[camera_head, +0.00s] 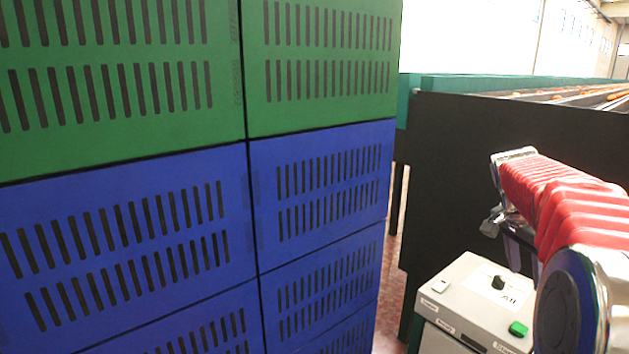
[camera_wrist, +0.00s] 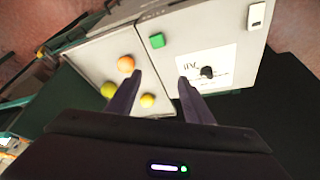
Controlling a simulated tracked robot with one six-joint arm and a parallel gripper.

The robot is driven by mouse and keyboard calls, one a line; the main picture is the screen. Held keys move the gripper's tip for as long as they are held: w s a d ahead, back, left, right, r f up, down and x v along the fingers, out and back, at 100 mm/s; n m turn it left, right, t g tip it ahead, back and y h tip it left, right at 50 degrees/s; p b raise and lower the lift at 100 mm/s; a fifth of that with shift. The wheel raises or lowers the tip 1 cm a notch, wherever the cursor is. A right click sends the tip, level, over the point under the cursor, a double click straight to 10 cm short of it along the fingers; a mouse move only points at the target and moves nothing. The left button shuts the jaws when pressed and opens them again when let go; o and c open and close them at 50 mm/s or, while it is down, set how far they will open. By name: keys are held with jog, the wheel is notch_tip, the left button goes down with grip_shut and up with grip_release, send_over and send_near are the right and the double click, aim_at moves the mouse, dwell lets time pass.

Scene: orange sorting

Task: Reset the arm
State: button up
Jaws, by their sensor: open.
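My arm (camera_head: 575,205), with a red ribbed sleeve, reaches in from the right side of the head view. My gripper (camera_wrist: 160,80) shows in the wrist view with its two dark fingers spread apart and nothing between them. It points down over a light grey control box (camera_wrist: 225,22). The fingertips are hidden or too small to make out in the head view.
Stacked green crates (camera_head: 120,70) and blue crates (camera_head: 130,240) fill the left. A dark wall (camera_head: 480,140) stands behind my arm, with a conveyor carrying oranges (camera_head: 600,96) beyond.

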jog(key=s+a+f+n+y, duration=0.2)
jog(key=s+a+f+n, duration=0.35)
jog(key=a+n, duration=0.2)
jog(key=s+a+n+t+y, duration=0.1)
jog(key=s+a+n, duration=0.3)
jog(key=s+a, duration=0.5)
jog(key=s+a+n+t+y, duration=0.1)
jog(key=s+a+n+t, duration=0.3)
jog(key=s+a, duration=0.6)
jog(key=a, duration=0.4)
jog(key=shift+a+f+y, duration=0.2)
jog(key=shift+a+y, duration=0.1)
jog(key=shift+a, duration=0.1)
